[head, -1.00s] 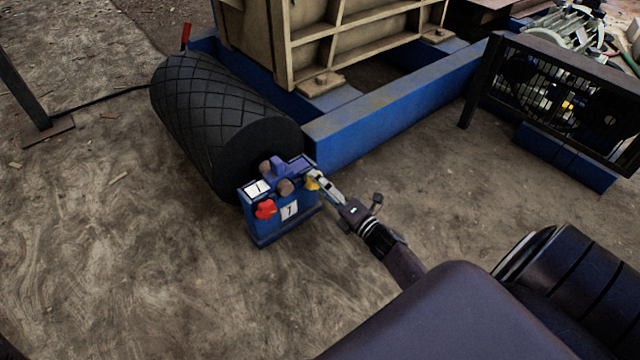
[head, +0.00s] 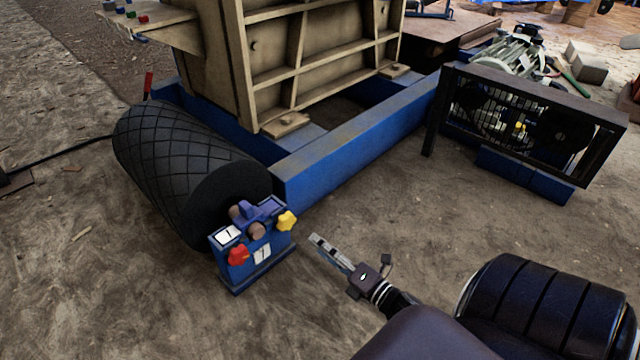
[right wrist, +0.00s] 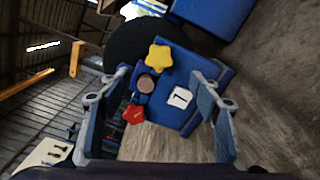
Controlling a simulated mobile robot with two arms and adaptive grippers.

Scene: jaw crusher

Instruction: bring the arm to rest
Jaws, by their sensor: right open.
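My right gripper (head: 331,251) is open and empty in the head view, a short way right of the blue control box. In the right wrist view its two fingers (right wrist: 160,112) stand wide apart with the box beyond them. The blue control box (head: 240,268) stands on the ground and carries a yellow knob (head: 286,221), a red knob (head: 238,254) and a white label with a mark. The yellow knob (right wrist: 158,55) and red knob (right wrist: 133,114) also show in the right wrist view. No finger touches the box. My left gripper is not in view.
A black ribbed roller (head: 185,170) lies behind the box. A blue frame (head: 350,140) carries the tan crusher body (head: 320,50). A black mesh guard (head: 530,118) stands at the right. Bare ground lies left of the box and between frame and guard.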

